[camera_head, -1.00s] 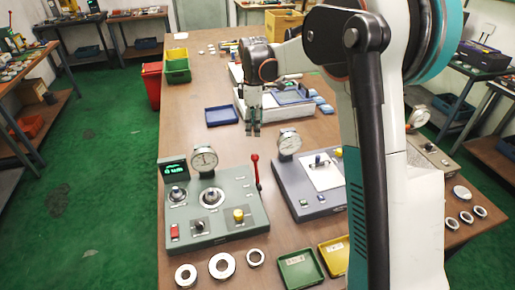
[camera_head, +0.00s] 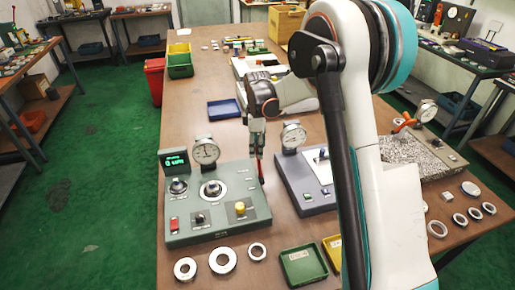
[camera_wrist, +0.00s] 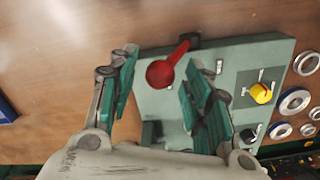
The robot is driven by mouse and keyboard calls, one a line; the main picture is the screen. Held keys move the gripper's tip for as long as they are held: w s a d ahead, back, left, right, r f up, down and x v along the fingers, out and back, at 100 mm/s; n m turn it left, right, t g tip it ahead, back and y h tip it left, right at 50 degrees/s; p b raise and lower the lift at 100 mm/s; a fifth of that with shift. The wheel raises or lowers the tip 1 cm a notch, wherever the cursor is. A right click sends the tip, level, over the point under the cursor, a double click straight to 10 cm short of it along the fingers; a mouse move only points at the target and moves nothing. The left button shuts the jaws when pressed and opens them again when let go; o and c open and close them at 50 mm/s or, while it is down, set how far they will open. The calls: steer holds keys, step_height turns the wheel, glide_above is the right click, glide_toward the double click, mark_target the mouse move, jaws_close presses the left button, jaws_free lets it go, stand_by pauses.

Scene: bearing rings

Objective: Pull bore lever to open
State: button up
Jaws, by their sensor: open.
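My gripper (camera_head: 257,137) is directly above and around the lever's top in the head view; in the wrist view my gripper (camera_wrist: 160,90) is open, with gaps on both sides of the knob.
A second, dark grey gauge station (camera_head: 309,185) stands close on the right of the lever. Several metal rings (camera_head: 222,260) and a green tray (camera_head: 303,264) lie in front. A blue tray (camera_head: 224,109) lies behind; the table around it is clear.

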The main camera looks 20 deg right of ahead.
jaws_close()
steer(key=shift+s, duration=0.1)
